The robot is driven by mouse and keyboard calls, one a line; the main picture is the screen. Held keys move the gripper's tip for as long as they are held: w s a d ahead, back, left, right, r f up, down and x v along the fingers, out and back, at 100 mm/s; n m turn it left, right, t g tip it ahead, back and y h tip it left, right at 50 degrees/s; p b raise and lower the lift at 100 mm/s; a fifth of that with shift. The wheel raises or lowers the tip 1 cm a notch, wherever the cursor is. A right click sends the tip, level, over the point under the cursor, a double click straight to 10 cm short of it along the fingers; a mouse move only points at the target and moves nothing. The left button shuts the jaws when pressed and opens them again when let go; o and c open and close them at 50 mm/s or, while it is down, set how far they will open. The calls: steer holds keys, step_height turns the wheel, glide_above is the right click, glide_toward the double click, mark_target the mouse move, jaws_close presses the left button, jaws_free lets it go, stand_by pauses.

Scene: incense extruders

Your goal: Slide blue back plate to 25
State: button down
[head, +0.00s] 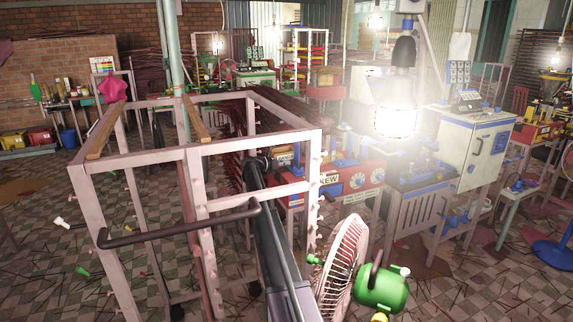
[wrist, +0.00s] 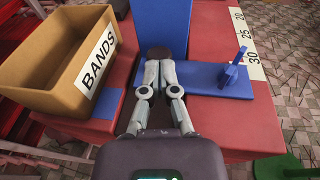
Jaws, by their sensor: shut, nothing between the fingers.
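In the wrist view, an upright blue panel (wrist: 163,22) stands beyond my fingertips, and a flat blue plate (wrist: 205,80) lies across the red surface in front of it. I take these as parts of the blue back plate. A small blue upright knob (wrist: 234,68) sits at the flat plate's right end, beside the 30 mark. A white scale strip (wrist: 247,45) reads 20, 25 and 30, with 20 farthest away. My gripper (wrist: 160,55) is shut and empty, its tips over the plate near the panel's foot; I cannot tell whether they touch.
A tan box marked BANDS (wrist: 70,65) is close on the left, with a small blue patch beside it. The red tabletop (wrist: 235,125) is bare in front of the plate. In the head view, a pale metal frame (head: 195,150) and a green-motored fan (head: 345,265) flank my arm.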

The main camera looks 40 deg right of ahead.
mark_target(297, 160)
steer(key=shift+d, duration=0.1)
steer(key=d, duration=0.2)
steer(key=s+d, duration=0.1)
steer(key=d, duration=0.3)
steer(key=shift+s+d, duration=0.15)
steer(key=shift+s, duration=0.1)
steer(key=w+a+r+p, duration=0.1)
steer(key=a+r+p, duration=0.1)
steer(key=a, duration=1.2)
steer(key=shift+r, duration=0.2)
steer(key=shift+d, duration=0.1)
